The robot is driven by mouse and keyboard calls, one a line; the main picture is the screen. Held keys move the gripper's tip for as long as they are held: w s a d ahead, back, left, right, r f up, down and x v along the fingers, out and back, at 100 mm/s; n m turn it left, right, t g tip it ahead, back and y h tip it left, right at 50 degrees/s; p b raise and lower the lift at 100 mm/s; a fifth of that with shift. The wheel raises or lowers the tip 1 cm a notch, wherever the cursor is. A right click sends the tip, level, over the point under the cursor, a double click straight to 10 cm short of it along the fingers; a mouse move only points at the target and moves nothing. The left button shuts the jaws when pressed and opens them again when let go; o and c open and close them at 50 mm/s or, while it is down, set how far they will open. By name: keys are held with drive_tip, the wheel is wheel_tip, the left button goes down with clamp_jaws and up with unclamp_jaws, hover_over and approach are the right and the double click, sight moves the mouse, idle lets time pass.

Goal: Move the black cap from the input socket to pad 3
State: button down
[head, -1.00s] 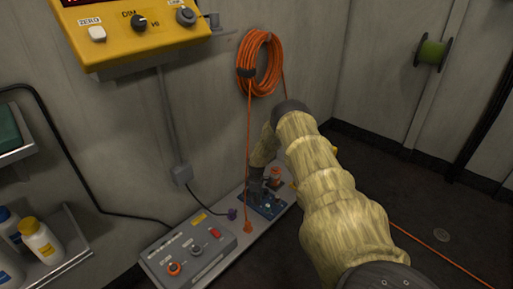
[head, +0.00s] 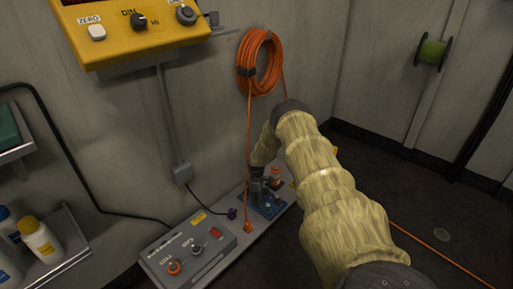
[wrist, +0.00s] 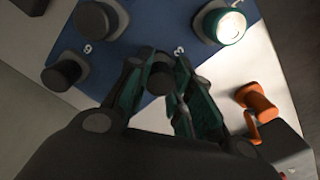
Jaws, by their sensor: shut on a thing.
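My gripper (wrist: 159,75) is shut on a small dark round piece, the black cap (wrist: 160,80), which sits between the fingertips in the wrist view. In the head view my gripper (head: 262,184) is low over the blue board (head: 266,208), and the cap cannot be made out there. The wrist view shows the blue board (wrist: 140,35) beneath the fingers, with small white marks, one like a 3 by the right fingertip. Whether the cap touches the board is unclear.
Other dark round pieces (wrist: 64,74) stand on the board's left. A lit white-green round piece (wrist: 229,25) is at its right, and an orange piece (wrist: 258,103) stands beside it. A grey control box (head: 188,250) and orange cord (head: 248,150) are left of my gripper.

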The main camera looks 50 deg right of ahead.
drive_tip(key=c, duration=1.2)
unclamp_jaws()
drive_tip(key=shift+r, duration=0.1)
drive_tip(key=shift+r, duration=5.85)
drive_tip(key=shift+d, duration=0.1)
